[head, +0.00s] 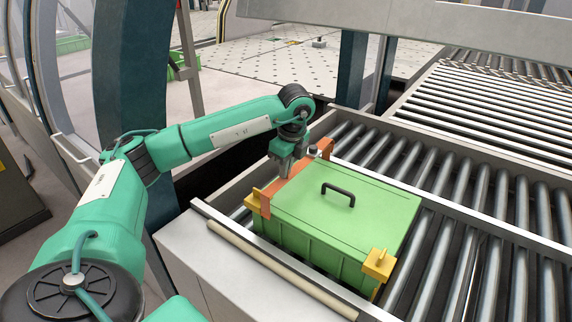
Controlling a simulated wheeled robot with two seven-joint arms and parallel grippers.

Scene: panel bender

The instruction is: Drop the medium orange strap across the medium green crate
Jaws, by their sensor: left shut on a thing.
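The green crate (334,218) sits on the roller conveyor, with a closed lid, a black handle on top and yellow corner pieces. The orange strap (291,184) runs along the crate's far-left end. One end hangs down the near side and the other shows as a raised loop at the far side. My left gripper (284,173) is shut on the orange strap, over the crate's left edge. The gripper hides part of the strap, so I cannot tell whether the middle touches the lid. My right gripper is not in view.
Metal rollers (475,205) extend to the right and behind the crate. A pale rail (275,268) runs along the conveyor's near side. A dark blue post (133,70) stands behind my left arm. Another green crate (184,67) is on the floor at the back.

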